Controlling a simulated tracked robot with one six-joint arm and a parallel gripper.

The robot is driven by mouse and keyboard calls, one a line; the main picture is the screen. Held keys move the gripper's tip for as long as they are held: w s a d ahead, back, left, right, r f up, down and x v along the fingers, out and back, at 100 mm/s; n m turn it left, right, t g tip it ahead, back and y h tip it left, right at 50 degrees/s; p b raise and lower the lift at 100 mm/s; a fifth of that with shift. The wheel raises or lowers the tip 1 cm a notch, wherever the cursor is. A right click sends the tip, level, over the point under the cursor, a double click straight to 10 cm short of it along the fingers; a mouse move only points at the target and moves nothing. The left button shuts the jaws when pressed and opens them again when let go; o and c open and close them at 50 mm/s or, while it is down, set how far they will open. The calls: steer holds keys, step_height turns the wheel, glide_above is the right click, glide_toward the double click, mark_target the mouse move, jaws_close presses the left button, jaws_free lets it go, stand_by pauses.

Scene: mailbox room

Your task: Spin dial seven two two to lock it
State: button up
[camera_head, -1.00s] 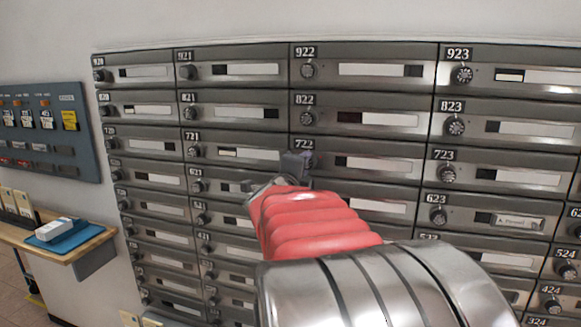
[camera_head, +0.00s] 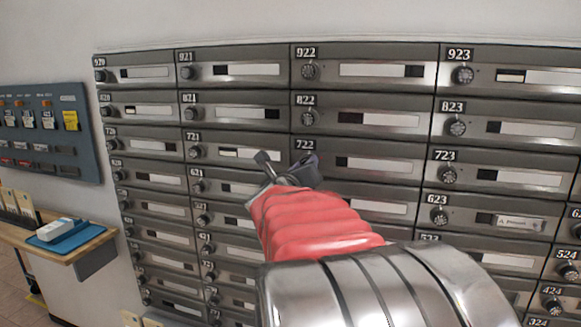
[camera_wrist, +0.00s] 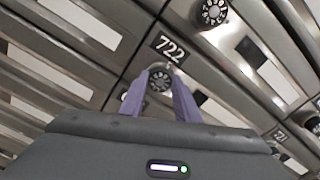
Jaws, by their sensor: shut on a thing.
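Mailbox 722 shows its number plate (camera_head: 305,144) in the head view, just above my gripper (camera_head: 286,168). My red and silver arm hides its dial there. In the wrist view the number plate 722 (camera_wrist: 170,48) appears tilted, and the round dial 722 (camera_wrist: 160,80) lies just below it. My gripper (camera_wrist: 160,76) has its two purple-grey fingers on either side of this dial, shut on it. The gripper is rolled over at an angle in the head view.
Dial 822 (camera_head: 308,118) is close above and dial 721 (camera_head: 194,152) is to the left. Mailbox 723's dial (camera_head: 447,174) is to the right. A blue-grey panel (camera_head: 45,130) hangs on the left wall above a wooden shelf (camera_head: 88,252).

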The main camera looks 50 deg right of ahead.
steer(key=m, duration=0.4)
steer(key=shift+w+f+m, duration=0.1)
steer(key=shift+f+m, duration=0.3)
steer(key=o, duration=0.8)
steer(key=shift+c, duration=0.2)
steer(key=shift+o, duration=1.4)
steer(key=shift+r, duration=0.25)
steer(key=v, duration=1.4)
